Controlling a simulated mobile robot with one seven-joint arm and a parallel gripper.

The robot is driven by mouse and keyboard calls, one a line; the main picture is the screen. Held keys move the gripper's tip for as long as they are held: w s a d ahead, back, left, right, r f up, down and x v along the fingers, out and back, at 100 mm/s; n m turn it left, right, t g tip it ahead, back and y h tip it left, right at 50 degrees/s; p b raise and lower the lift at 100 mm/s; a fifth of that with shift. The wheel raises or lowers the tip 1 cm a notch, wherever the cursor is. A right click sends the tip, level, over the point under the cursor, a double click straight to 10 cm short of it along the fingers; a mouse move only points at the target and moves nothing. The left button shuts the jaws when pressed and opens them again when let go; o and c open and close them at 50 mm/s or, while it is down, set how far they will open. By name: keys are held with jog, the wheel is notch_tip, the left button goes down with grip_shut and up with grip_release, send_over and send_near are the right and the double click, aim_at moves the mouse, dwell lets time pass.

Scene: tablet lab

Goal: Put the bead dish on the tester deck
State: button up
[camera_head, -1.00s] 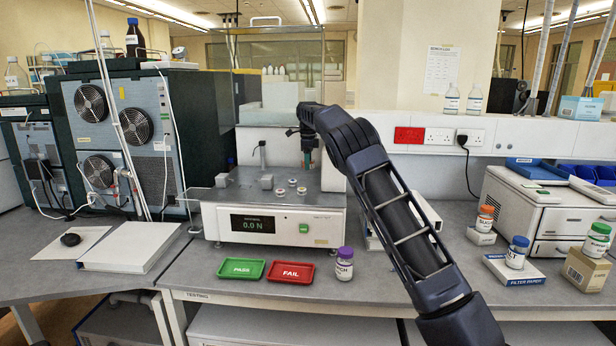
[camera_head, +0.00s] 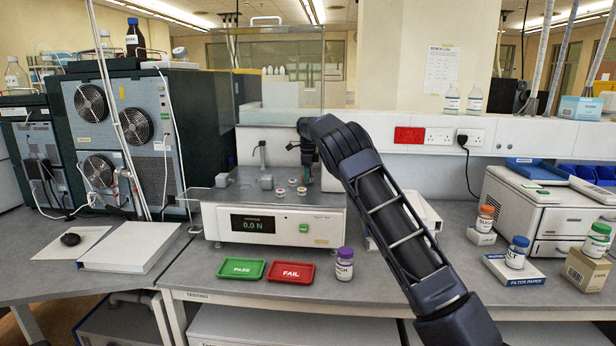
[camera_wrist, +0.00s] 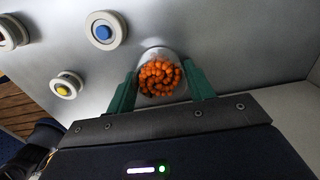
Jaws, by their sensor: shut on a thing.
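The bead dish (camera_wrist: 160,76) is a small round pale dish full of orange beads. In the wrist view it sits between the green fingertips of my gripper (camera_wrist: 161,88), which is shut on it. In the head view my gripper (camera_head: 308,176) points down over the right part of the tester deck (camera_head: 238,198), and I cannot make out the dish there. The grey metal deck (camera_wrist: 225,45) fills the wrist view behind the dish. The dish is at or just above it; I cannot tell whether it touches.
Small white discs with blue (camera_wrist: 103,31), yellow (camera_wrist: 64,85) and red centres stand on the deck, left of the dish in the wrist view. A green tray (camera_head: 241,269), a red tray (camera_head: 290,272) and a purple-capped jar (camera_head: 344,264) stand before the tester.

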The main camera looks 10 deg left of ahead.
jog(key=shift+f, duration=0.1)
jog(key=o, duration=1)
jog(key=shift+r, duration=2.15)
